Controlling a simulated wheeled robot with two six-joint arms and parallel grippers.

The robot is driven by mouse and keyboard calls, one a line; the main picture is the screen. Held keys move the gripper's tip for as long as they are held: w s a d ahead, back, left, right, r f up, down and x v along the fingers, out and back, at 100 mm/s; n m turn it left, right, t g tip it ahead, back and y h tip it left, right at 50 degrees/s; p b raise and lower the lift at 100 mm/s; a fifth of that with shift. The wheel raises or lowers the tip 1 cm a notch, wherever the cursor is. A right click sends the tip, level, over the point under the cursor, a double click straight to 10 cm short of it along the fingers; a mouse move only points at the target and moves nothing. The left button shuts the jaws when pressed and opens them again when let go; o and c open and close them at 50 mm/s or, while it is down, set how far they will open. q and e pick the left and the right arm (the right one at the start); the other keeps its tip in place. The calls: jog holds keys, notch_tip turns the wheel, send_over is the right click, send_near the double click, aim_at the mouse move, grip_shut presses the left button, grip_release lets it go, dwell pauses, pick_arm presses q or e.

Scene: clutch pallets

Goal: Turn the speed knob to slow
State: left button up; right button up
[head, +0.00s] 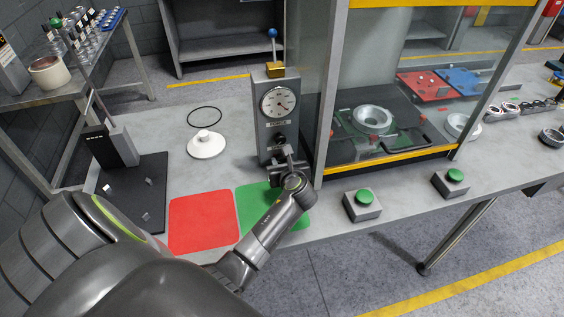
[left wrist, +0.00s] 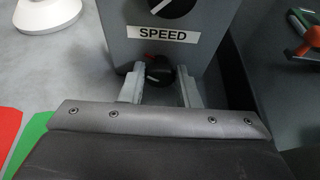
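The grey control panel (head: 265,130) stands upright at the left of the glazed machine. The upper black knob (head: 279,140) sits below its round dial. In the left wrist view this upper knob (left wrist: 173,6) is cut off by the top edge, shows a white line, and has the SPEED label (left wrist: 163,36) under it. A smaller black knob (left wrist: 158,70) is below the label, with an orange-red mark at its left. My left gripper (head: 286,158) is open at the panel's lower front. Its fingers (left wrist: 160,84) stand on either side of the lower knob; contact is unclear. My right gripper is not in view.
A blue-tipped lever (head: 273,36) rises above the panel. A red mat (head: 200,221) and a green mat (head: 247,212) lie in front. Green buttons (head: 364,197) stand right. A white round base (head: 206,146) stands left. The glazed machine's frame (head: 325,120) is close on the right.

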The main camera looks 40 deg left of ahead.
pick_arm(q)
jog(key=shift+c, duration=0.4)
jog(key=shift+s+r+n+p, duration=0.1)
jog(key=shift+n+p, duration=0.5)
jog(key=shift+a+n+t+h+p, duration=0.1)
jog(key=shift+n+t+h+p, duration=0.2)
jog(key=shift+n+t+h, duration=0.1)
jog(key=shift+n+t, duration=0.5)
jog(key=shift+n, duration=0.2)
jog(key=shift+s+n+t+h, duration=0.1)
jog(key=shift+n+t+h, duration=0.3)
jog(key=shift+n, duration=0.2)
jog(key=shift+a, duration=0.1)
